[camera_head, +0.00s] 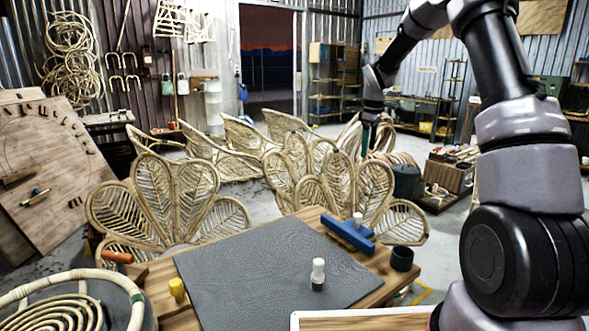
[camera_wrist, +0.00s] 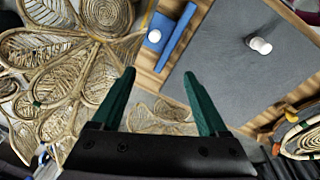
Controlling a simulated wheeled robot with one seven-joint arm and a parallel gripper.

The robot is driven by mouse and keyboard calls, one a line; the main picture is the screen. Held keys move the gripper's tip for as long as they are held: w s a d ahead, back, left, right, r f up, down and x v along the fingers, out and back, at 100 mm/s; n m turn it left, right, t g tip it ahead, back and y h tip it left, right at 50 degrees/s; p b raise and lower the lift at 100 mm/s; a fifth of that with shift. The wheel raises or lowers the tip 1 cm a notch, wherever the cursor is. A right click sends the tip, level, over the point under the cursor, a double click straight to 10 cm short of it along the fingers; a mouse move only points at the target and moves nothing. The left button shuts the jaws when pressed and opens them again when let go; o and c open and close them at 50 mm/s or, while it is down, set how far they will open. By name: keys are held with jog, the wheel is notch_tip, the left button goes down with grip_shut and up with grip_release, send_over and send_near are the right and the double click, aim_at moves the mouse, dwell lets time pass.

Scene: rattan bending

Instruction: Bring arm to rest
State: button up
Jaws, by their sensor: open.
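My arm rises on the right of the head view and bends over at the top. My gripper (camera_head: 372,138) hangs down at its far end, above and behind the worktable (camera_head: 388,268). In the wrist view my gripper (camera_wrist: 159,73) shows two dark green fingers spread apart with nothing between them. The fingers touch nothing that I can see. A white-topped cylinder (camera_head: 318,274) stands on the grey mat (camera_head: 250,265); it also shows in the wrist view (camera_wrist: 259,45). A blue bar-shaped tool (camera_head: 348,233) with a white knob lies at the table's back right.
Several rattan petal-backed chairs (camera_head: 170,200) stand close behind the table. A dark cup (camera_head: 402,258), a yellow peg (camera_head: 177,289) and an orange-handled tool (camera_head: 119,257) are near the table's edges. A round rattan piece (camera_head: 60,310) is at front left. The mat is mostly bare.

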jog(key=s+r+m+t, duration=0.3)
jog(key=s+r+m, duration=0.4)
jog(key=s+r, duration=1.1)
jog(key=s+a+m+t+y, duration=0.1)
jog(key=s+m, duration=0.7)
jog(key=s, duration=1.2)
jog(key=shift+s+a+r+t+y, duration=0.15)
jog(key=shift+s+a+t+y, duration=0.25)
jog(key=shift+t, duration=0.3)
jog(key=shift+d, duration=0.1)
